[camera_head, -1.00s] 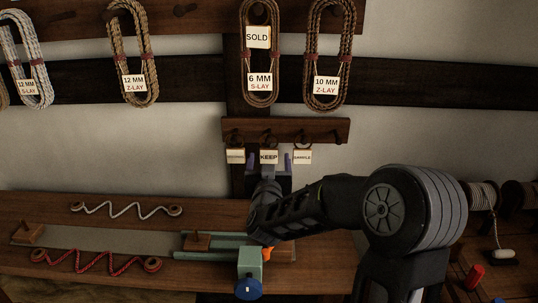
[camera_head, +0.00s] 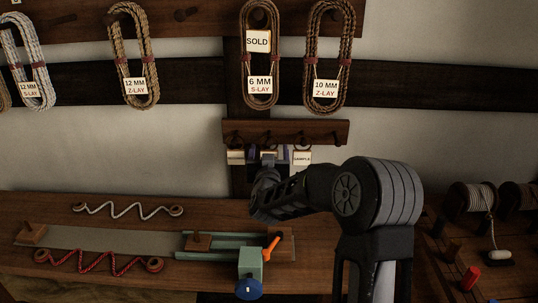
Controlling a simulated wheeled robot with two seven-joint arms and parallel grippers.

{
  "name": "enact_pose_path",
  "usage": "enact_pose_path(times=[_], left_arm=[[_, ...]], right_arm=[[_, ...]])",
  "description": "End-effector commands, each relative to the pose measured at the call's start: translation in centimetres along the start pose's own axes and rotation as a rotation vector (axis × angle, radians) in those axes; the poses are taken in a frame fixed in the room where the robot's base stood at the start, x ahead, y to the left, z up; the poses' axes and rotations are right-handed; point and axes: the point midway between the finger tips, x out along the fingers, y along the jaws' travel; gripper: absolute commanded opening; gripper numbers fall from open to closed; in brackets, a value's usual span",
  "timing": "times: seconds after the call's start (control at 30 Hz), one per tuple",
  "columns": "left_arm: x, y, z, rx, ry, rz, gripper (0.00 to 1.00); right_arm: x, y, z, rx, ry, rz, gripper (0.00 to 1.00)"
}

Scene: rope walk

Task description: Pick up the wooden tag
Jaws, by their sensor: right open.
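Small pale lettered tags hang from a dark wooden peg rail (camera_head: 310,131) on the wall. The right tag (camera_head: 302,158) reads SAMPLE. The left tag (camera_head: 236,157) shows only in part, its lettering not readable. My right gripper (camera_head: 268,156) is open in front of the middle tag, its fingers spread to either side. The middle tag's lettering is hidden now; I cannot tell whether the gripper touches it. My left gripper is not in view.
Rope coils with paper labels hang above, one marked SOLD (camera_head: 257,41). Spools (camera_head: 474,199) stand at right.

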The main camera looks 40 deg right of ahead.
Motion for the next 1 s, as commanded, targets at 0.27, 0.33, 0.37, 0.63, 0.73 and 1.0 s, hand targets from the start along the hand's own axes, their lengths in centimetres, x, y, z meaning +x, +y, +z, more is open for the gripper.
enact_pose_path(times=[0.27, 0.33, 0.37, 0.63, 0.73, 1.0], left_arm=[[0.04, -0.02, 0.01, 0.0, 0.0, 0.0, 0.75], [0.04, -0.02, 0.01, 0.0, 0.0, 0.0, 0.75], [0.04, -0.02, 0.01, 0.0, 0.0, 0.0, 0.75], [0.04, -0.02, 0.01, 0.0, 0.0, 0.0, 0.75], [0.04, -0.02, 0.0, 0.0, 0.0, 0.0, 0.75], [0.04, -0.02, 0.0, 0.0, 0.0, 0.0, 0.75]], right_arm=[[-0.05, -0.01, 0.03, 0.0, 0.0, 0.0, 0.75], [-0.05, -0.01, 0.03, 0.0, 0.0, 0.0, 0.75], [-0.06, -0.02, 0.02, 0.0, 0.0, 0.0, 0.75], [-0.06, -0.01, 0.02, 0.0, 0.0, 0.0, 0.65], [-0.07, -0.01, 0.02, 0.0, 0.0, 0.0, 0.57], [-0.07, -0.01, 0.02, 0.0, 0.0, 0.0, 0.35]])
